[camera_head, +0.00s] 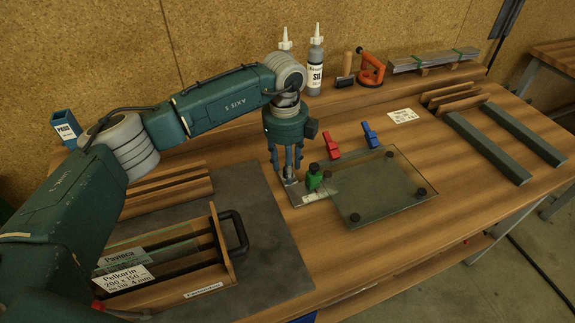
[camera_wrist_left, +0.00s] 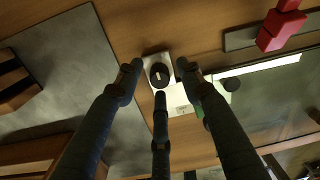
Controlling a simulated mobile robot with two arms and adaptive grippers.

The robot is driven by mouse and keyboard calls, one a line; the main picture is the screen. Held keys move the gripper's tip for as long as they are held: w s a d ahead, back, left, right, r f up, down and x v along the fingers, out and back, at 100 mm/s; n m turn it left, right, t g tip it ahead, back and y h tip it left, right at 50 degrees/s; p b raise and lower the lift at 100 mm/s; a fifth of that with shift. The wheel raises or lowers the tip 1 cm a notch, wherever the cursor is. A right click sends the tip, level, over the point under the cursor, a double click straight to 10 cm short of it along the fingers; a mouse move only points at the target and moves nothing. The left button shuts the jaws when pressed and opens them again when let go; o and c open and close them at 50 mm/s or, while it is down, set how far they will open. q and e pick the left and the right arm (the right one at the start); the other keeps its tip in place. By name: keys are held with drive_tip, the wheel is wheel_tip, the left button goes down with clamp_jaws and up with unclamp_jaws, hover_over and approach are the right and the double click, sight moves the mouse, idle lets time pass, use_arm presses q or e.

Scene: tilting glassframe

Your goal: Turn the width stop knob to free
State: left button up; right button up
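The width stop knob, a round black knob with a pale line (camera_wrist_left: 159,75), sits on a small metal plate in the left wrist view. In the head view my left gripper (camera_head: 287,178) hides the knob. This gripper points down over the left end of the metal stop plate (camera_head: 312,196). In the left wrist view its fingers stand apart around the knob, with visible gaps on the left and right. Whether the third finger touches the knob is unclear. A green part (camera_head: 314,178) stands just right of the fingers. My right gripper is not in view.
A glass pane (camera_head: 380,190) with dark round pads lies right of the gripper. Red (camera_head: 331,146) and blue (camera_head: 370,135) clamps stand behind it. A wooden rack with a black handle (camera_head: 236,232) is at front left. The front right tabletop is clear.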

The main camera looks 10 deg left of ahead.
use_arm(q)
wheel_tip(320, 180, up, 12)
drive_tip(key=shift+s, duration=0.2)
drive_tip(key=shift+a+f, duration=0.1)
idle(0.6)
